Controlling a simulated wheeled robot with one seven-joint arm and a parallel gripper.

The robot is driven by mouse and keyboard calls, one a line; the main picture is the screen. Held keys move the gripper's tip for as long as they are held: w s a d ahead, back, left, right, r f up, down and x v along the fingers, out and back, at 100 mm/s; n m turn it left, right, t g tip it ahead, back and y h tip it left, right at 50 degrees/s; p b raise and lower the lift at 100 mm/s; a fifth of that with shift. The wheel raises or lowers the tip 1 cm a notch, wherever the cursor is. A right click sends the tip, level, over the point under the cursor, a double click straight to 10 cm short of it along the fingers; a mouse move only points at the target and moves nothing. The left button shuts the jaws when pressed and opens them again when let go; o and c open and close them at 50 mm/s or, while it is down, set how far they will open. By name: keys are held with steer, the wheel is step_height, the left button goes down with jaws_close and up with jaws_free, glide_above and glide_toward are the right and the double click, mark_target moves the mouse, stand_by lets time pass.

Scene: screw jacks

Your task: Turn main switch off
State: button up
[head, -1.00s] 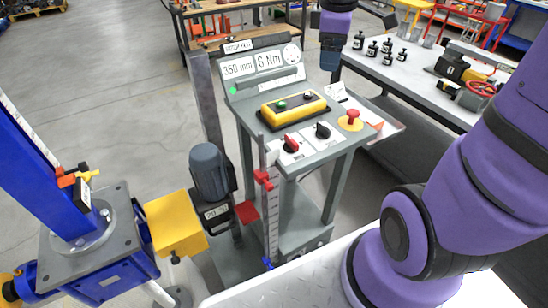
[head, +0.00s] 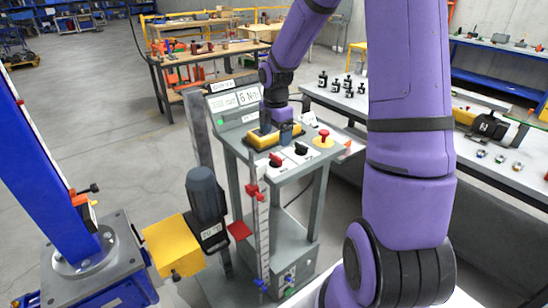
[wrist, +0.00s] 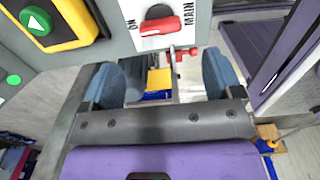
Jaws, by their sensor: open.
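The main switch is a red rotary knob on a white plate on the sloped control panel. It shows in the head view (head: 275,159) and, larger, at the top of the wrist view (wrist: 160,25), beside the words "ON" and "MAIN". In the wrist view the red handle lies roughly sideways across the plate. My gripper (wrist: 163,76) is open and empty, its two blue-grey fingers apart, with the knob ahead of the gap. In the head view my gripper (head: 283,132) hangs over the panel by the yellow button box, behind the switch. No contact with the knob shows.
The yellow button box (head: 258,138) sits behind the switch, partly hidden by my gripper. A ruler post with red clamps (head: 263,215) rises in front of the panel.

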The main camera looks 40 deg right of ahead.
mark_target(276, 156)
step_height(276, 156, down, 8)
steer(key=shift+f, duration=0.1)
steer(key=shift+c, duration=0.4)
steer(key=c, duration=0.8)
steer(key=shift+c, duration=0.2)
